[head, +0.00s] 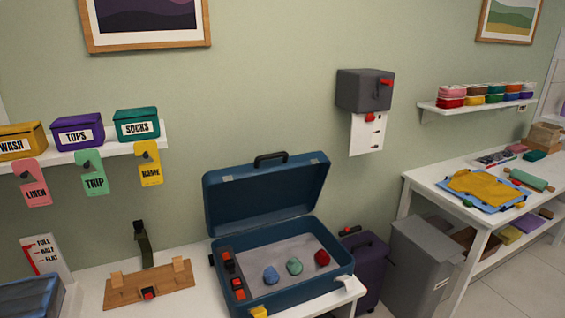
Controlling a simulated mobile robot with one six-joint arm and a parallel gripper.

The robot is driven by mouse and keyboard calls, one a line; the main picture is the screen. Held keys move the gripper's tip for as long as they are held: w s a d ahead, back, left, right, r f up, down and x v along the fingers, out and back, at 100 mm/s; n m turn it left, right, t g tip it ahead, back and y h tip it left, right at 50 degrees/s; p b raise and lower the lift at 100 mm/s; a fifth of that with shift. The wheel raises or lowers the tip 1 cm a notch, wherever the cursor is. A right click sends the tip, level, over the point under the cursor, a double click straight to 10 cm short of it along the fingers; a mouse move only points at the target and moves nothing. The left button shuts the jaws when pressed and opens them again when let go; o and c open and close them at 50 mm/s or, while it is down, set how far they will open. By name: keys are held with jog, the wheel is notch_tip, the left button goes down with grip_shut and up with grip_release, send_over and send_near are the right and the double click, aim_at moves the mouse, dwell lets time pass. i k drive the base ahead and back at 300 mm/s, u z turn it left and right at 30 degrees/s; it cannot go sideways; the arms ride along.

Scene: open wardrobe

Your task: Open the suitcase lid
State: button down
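The blue suitcase (338,285) stands on a white table at the lower middle of the head view. Its lid (268,193) is raised and leans back toward the wall, with a dark handle (270,159) on its top edge. The grey-lined inside shows. A blue lump (271,275), a green lump (294,266) and a red lump (322,257) lie in it. Dark and orange-red parts (232,272) line its left side. A yellow piece (259,312) shows at the front edge. My gripper is not in view.
A wooden board (148,286) with a dark strap lies left of the suitcase. A shelf (110,148) with labelled bins and hanging tags is above it. A purple case (369,262) and grey bin (422,270) stand to the right, before a white table (428,184) with folded cloth.

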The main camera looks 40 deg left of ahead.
aim_at(244, 197)
jog(key=u, duration=0.15)
jog(key=i, duration=0.35)
jog(key=u, duration=4.3)
jog(key=i, duration=0.2)
jog(key=z, duration=2.5)
jog(key=k, duration=0.1)
jog(key=u, duration=1.3)
jog(key=i, duration=0.35)
jog(key=u, duration=0.05)
